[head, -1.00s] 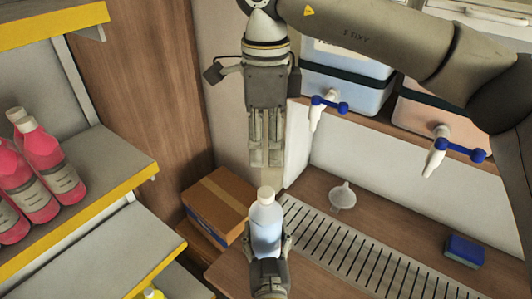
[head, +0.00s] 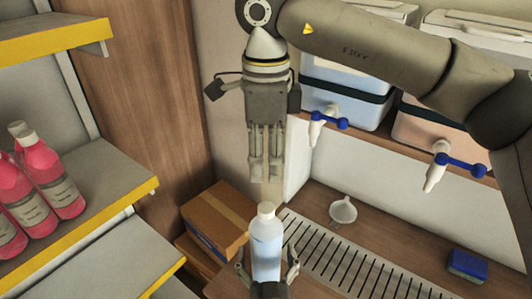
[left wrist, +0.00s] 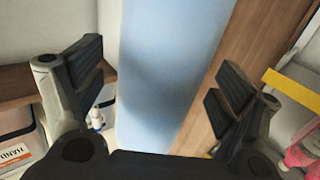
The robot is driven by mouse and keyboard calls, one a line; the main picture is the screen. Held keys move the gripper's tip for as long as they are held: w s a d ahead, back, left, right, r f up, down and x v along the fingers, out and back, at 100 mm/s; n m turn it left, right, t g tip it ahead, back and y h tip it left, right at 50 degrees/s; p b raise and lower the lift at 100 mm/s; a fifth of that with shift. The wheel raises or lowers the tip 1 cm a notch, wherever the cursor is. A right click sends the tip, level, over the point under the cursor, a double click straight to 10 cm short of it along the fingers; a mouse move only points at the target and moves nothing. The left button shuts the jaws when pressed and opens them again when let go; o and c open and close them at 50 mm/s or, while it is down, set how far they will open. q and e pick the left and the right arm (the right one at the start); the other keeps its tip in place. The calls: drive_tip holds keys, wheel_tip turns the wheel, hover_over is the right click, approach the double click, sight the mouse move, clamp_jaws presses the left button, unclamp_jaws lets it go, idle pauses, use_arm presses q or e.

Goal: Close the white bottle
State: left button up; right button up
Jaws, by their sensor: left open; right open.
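The bottle (head: 266,250) is pale blue-white and upright, with a white cap (head: 266,209) on top. Whether the cap is tight cannot be told. My left gripper (head: 268,268) is open at the bottle's lower part, a finger on each side. In the left wrist view the bottle (left wrist: 168,70) stands between the spread fingers, with a gap on both sides. The bottle's base is hidden by the gripper. My right gripper (head: 265,176) points down just above the cap, open by a narrow gap, and holds nothing.
Dispensers with blue-handled taps (head: 328,120) are above. Cardboard boxes (head: 217,218) stand left of the bottle; pink bottles (head: 52,180) fill the left shelf.

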use_arm(q)
drive_tip(key=s, duration=1)
drive_tip(key=shift+s+d, duration=0.3)
drive_tip(key=shift+d, duration=0.05)
